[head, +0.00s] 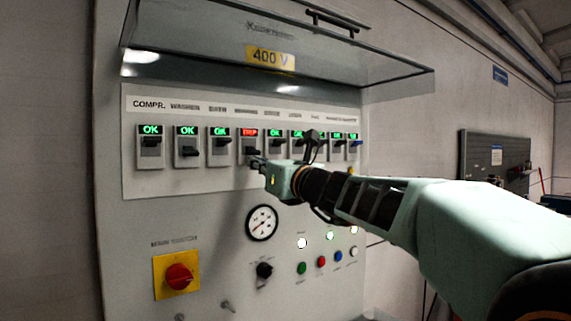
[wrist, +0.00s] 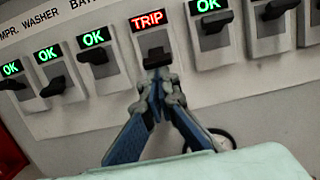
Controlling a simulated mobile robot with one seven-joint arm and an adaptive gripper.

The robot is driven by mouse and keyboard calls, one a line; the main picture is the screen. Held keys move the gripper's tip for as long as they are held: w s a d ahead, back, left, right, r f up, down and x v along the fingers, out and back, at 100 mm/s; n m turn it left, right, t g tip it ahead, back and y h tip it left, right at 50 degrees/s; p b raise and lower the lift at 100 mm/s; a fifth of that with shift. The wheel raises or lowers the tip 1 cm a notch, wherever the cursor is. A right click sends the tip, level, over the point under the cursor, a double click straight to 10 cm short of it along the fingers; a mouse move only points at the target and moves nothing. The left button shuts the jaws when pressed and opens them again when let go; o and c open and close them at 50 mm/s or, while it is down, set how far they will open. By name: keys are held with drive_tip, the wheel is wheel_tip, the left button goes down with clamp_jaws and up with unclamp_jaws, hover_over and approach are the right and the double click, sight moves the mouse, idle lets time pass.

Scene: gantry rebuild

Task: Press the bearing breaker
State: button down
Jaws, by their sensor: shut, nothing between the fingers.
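A row of breakers sits on a pale panel (head: 185,185) in the grey cabinet. The fourth breaker (head: 248,146) shows a red TRIP sign and has a dark toggle; it also shows in the wrist view (wrist: 151,42). Its name label is too blurred to read in the head view. My gripper (head: 256,162) is shut and empty, its fingertips just below that toggle. In the wrist view my gripper's tips (wrist: 158,76) lie close under the toggle; I cannot tell whether they touch it.
The other readable breakers, such as the washer one (head: 187,147), show green OK. A clear cover (head: 200,55) is raised above the row. Below are a gauge (head: 262,223), a red rotary switch (head: 179,277) and small coloured buttons (head: 321,261).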

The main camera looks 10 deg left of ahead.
drive_tip(key=shift+s+d+r+g+h+p, duration=0.2)
drive_tip(key=shift+r+g+h+p, duration=0.35)
drive_tip(key=shift+p, duration=1.6)
drive_tip(key=shift+s+d+r+p, duration=0.15)
drive_tip(key=shift+r+p, duration=0.25)
drive_tip(key=shift+p, duration=0.7)
drive_tip(key=shift+d+r, duration=0.15)
drive_tip(key=shift+r, duration=0.2)
drive_tip(key=shift+s, duration=0.1)
drive_tip(key=shift+f, duration=0.15)
